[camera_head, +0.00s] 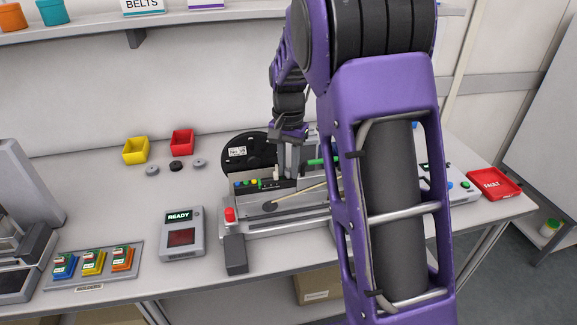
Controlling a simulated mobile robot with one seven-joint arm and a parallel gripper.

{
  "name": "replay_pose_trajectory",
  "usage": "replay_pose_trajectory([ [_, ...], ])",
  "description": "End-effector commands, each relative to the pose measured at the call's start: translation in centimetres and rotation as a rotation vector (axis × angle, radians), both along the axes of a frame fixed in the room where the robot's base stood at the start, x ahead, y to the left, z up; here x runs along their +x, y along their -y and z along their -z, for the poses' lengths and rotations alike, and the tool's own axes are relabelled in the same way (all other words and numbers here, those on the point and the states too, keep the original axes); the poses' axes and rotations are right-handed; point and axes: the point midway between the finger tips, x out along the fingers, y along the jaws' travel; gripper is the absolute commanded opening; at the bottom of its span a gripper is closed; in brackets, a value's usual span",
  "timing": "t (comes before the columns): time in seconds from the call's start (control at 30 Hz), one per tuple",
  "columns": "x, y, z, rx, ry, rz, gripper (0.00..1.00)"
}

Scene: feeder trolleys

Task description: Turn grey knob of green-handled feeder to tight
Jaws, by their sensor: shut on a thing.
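The green-handled feeder (290,220) lies on the grey bench in the middle of the view, with a black reel at its back left. Its green handle (322,161) shows just right of my gripper, partly hidden by my purple arm. My gripper (290,172) points down over the middle of the feeder. Its fingers are shut on a small part there, apparently the grey knob. The fingers hide the knob, so its turn angle cannot be told.
A READY box (182,233) and a tray of coloured blocks (94,262) stand at left. Yellow (135,151) and red (182,141) bins stand behind. A red FAULT tray (494,184) is at right. My arm hides the feeder's right part.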

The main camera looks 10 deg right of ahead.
Motion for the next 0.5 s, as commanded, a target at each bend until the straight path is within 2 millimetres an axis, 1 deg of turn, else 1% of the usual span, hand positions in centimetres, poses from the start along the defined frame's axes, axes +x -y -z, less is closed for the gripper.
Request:
replay_pose_trajectory([
  [0.2,0.04,-0.04,-0.07,0.0,0.002,0.151,0.0],
  [0.5,0.04,-0.01,-0.08,0.0,0.001,0.271,0.0],
])
